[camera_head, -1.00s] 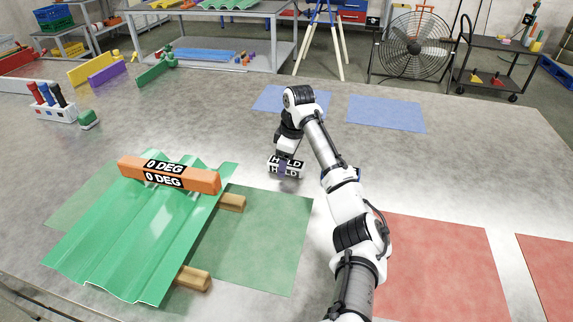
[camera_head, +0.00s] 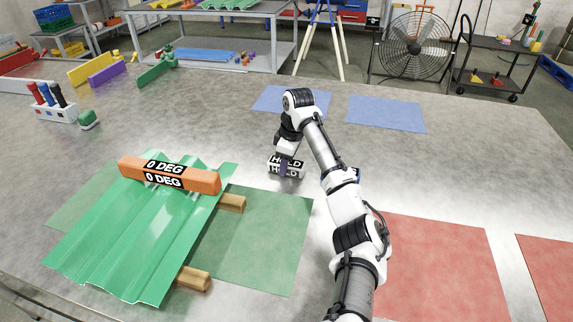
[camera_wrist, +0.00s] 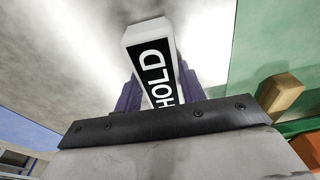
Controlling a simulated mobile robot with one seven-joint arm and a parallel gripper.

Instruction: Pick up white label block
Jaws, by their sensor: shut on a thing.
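The white label block (camera_head: 294,168) has black panels reading HOLD. In the head view it is on or just above the grey table, right of the green corrugated sheet; I cannot tell whether it touches the table. My gripper (camera_head: 284,167) is at the block from above, with a purple finger across its near face. In the wrist view the block (camera_wrist: 150,45) lies between the purple fingers of my gripper (camera_wrist: 155,90), which are shut on it. The gripper body hides the block's lower end there.
The green corrugated sheet (camera_head: 120,240) lies at left on wooden bars (camera_head: 196,279), with an orange 0 DEG bar (camera_head: 170,175) across it. Blue mats (camera_head: 386,113) lie behind, a red mat (camera_head: 440,265) at right. A marker holder (camera_head: 53,110) stands far left.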

